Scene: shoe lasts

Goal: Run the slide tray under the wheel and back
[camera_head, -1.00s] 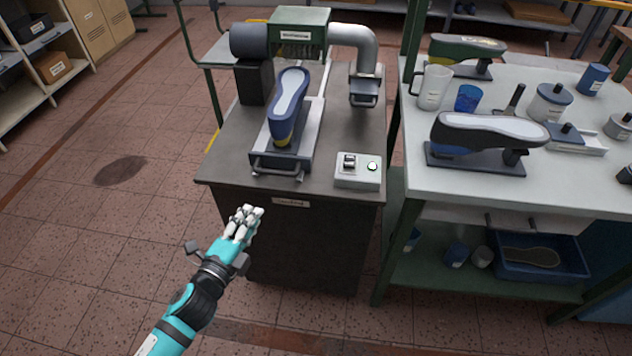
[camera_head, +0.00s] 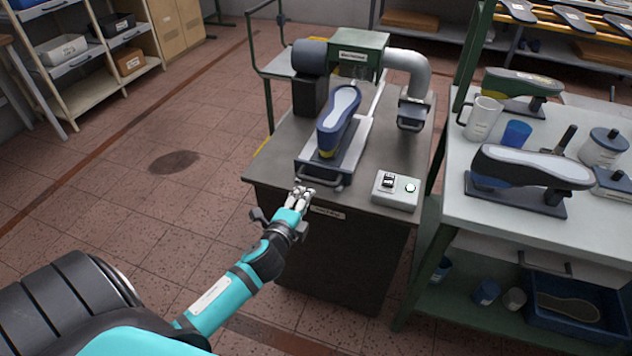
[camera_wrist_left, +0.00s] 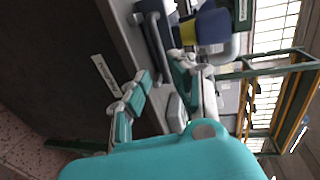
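The slide tray (camera_head: 355,144) is a grey plate on a machine bench, with a dark handle (camera_head: 318,179) at its near end. A blue shoe last with a pale sole and yellow toe (camera_head: 340,115) lies on it, sole up. The wheel at the back is mostly hidden under a green housing (camera_head: 360,48). My left gripper (camera_head: 302,191) is just in front of the handle, at the bench's front edge. In the left wrist view its fingers (camera_wrist_left: 160,72) are apart and empty, with the handle (camera_wrist_left: 153,42) just beyond them. My right gripper is not in view.
A control box (camera_head: 397,190) with a switch and a lit button sits right of the tray. A grey duct pipe (camera_head: 410,70) stands behind it. A pale side table (camera_head: 465,225) with cups, jars and shoe lasts adjoins at right. The floor at left is clear.

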